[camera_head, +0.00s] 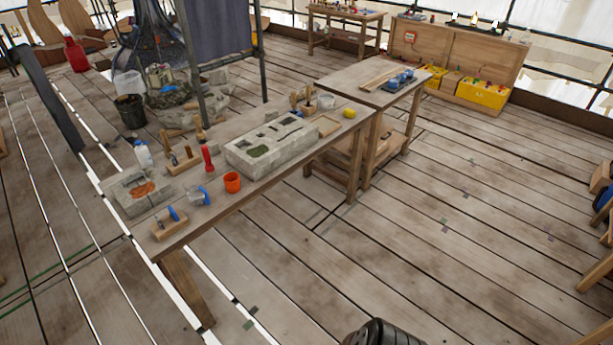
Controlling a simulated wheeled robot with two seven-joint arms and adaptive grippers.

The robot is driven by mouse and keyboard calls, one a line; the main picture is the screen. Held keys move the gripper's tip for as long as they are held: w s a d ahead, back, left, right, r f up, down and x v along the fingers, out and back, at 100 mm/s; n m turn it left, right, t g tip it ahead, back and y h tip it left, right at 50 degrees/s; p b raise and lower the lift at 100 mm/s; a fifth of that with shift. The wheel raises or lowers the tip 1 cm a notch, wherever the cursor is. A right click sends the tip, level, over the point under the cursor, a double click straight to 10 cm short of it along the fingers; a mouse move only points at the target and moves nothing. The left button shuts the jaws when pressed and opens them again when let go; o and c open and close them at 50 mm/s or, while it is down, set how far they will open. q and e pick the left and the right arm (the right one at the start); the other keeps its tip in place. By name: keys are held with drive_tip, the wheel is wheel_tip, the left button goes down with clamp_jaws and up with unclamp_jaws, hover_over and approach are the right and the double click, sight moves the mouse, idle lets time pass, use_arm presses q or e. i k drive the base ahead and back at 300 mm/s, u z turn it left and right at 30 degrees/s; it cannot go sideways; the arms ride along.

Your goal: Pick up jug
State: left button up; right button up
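A red jug-like container (75,55) with a narrow neck stands upright at the far left, on the floor beyond the workbench. A white bottle (143,154) with some blue on it stands upright near the left end of the long workbench (222,217). I cannot tell for sure which of the two is the jug. Neither of my grippers shows clearly in the head view. A dark rounded part (383,334) at the bottom edge appears to be mine, but no fingertips can be made out.
The bench holds a carved stone block (270,147), an orange cup (232,182), a red-handled tool (207,158) and blue-handled trowels. A second table (375,88) adjoins it. A dark bucket (130,111) stands behind. The plank floor at centre right is mostly clear.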

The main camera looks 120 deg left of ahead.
sight(198, 197)
drive_tip(key=u, duration=3.5)
drive_tip(key=i, duration=3.45)
drive_tip(key=u, duration=1.2)
